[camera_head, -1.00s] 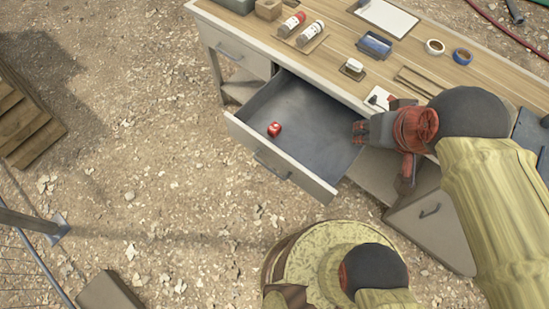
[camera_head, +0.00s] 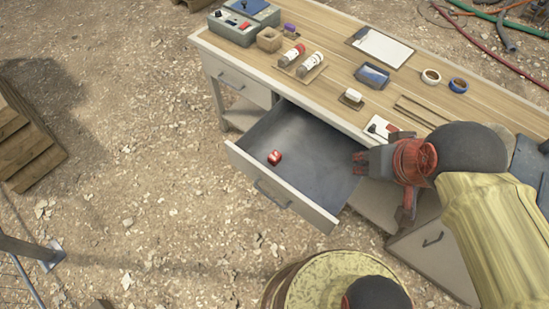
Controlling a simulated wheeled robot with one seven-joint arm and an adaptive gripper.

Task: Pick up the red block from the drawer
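The red block (camera_head: 274,157) is a small red cube with light marks on top. It lies inside the open drawer (camera_head: 283,193), near the drawer's front left corner. The drawer is pulled out from the workbench and is otherwise empty. My gripper (camera_head: 358,163) is at the right edge of the drawer, pointing left, well to the right of the block and apart from it. Its fingers are small in this view, and I cannot tell how far apart they are. Nothing shows held between them.
The wooden workbench top (camera_head: 328,75) carries a grey box (camera_head: 240,28), bottles, a blue tray (camera_head: 371,76), tape rolls and a clipboard (camera_head: 380,46). A wooden pallet (camera_head: 30,145) stands at the left.

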